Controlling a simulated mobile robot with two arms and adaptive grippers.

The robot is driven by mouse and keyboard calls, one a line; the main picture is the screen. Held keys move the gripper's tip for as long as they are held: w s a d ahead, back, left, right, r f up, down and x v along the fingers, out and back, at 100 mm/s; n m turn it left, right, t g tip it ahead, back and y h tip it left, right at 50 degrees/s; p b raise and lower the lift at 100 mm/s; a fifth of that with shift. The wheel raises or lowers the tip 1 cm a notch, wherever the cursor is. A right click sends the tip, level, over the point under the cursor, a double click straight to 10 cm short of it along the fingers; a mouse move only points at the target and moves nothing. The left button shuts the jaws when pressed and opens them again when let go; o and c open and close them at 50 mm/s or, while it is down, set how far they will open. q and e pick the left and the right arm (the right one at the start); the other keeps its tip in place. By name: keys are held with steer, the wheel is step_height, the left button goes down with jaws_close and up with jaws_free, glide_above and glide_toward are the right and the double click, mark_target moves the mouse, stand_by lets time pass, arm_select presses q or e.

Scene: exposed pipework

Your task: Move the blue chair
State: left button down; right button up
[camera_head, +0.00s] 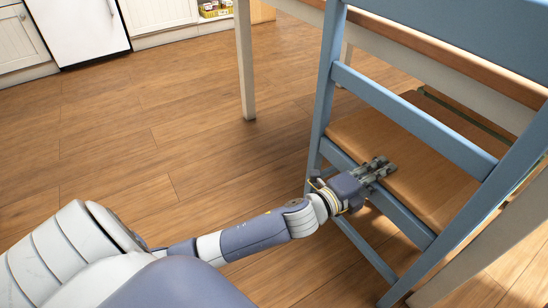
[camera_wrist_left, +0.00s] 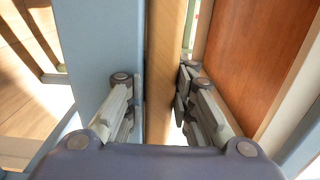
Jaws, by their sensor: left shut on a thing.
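The blue chair (camera_head: 412,119) stands upright at the right of the head view, seen from behind its backrest. It has a brown wooden seat (camera_head: 435,180). My left gripper (camera_head: 378,168) reaches through below the backrest slat to the rear edge of the seat. In the left wrist view the chair's blue frame (camera_wrist_left: 85,45) and the seat's wooden edge (camera_wrist_left: 166,60) show, and my left gripper (camera_wrist_left: 160,100) has one finger on each side of the seat edge, closed on it. The hidden undersides of the fingers do not show. My right gripper is not in view.
A wooden table with pale legs (camera_head: 246,70) stands just beyond the chair, close to its backrest and seat. White cabinets (camera_head: 158,14) and a white appliance (camera_head: 80,30) line the back. The wooden floor (camera_head: 130,140) to the left of the chair is clear.

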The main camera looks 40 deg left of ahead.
arm_select(q)
steer(key=shift+s+f, duration=0.15)
steer(key=shift+f, duration=0.15)
steer(key=c, duration=1.4)
jaws_free()
steer(key=shift+s+a, duration=0.1)
steer(key=shift+o, duration=0.6)
steer(key=shift+r, duration=0.15)
steer(key=shift+r, duration=0.1)
